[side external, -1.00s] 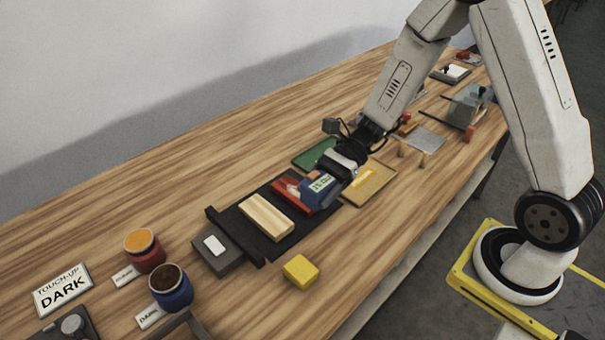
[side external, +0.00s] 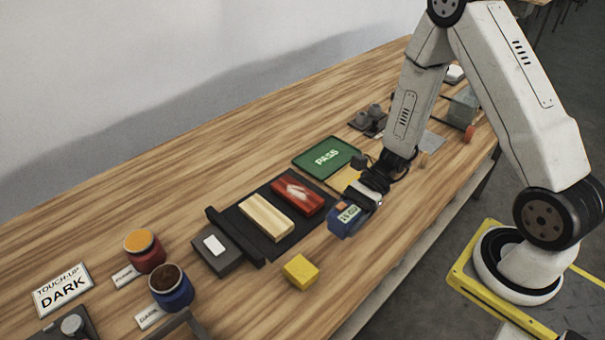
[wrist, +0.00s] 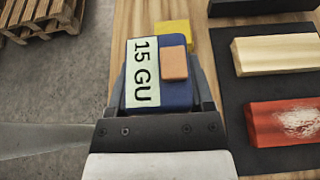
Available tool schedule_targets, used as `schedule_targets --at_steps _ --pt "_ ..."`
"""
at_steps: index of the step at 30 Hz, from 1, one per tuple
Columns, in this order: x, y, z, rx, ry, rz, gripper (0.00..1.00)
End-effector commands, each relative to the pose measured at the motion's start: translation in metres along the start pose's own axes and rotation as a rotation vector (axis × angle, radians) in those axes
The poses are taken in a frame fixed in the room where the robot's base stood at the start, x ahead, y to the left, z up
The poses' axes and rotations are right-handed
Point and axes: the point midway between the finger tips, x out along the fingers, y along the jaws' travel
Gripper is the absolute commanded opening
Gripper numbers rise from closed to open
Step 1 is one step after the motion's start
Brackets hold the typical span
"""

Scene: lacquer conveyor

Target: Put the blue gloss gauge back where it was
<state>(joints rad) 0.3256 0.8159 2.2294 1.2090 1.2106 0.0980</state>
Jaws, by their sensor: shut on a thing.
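The blue gloss gauge (side external: 343,220) has a pale label, which reads "15 GU" in the wrist view (wrist: 142,75), and an orange patch on top. My gripper (side external: 362,198) is shut on it, with a finger on each side in the wrist view (wrist: 160,98). The gauge is over the front part of the bench, to the right of the black conveyor mat (side external: 286,235). I cannot tell whether it touches the bench. A red block (side external: 297,197) with a whitish patch and a pale wood block (side external: 266,218) lie on the mat.
A yellow block (side external: 300,271) sits near the front edge, left of the gauge. A green PASS tray (side external: 318,172) and a partly hidden yellow tray (side external: 343,181) lie behind my gripper. Two jars, orange-topped (side external: 145,250) and dark-topped (side external: 172,287), stand at left.

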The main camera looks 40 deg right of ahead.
Motion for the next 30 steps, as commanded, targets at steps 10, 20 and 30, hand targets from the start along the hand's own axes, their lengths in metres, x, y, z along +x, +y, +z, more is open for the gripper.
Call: schedule_targets --at_steps 10,20,30 --pt "0.005 0.000 -0.013 0.001 -0.001 0.001 0.00" --pt "0.016 0.000 -0.038 0.000 -0.001 0.000 0.00" --pt "0.018 0.000 -0.043 0.000 -0.001 0.000 0.00"
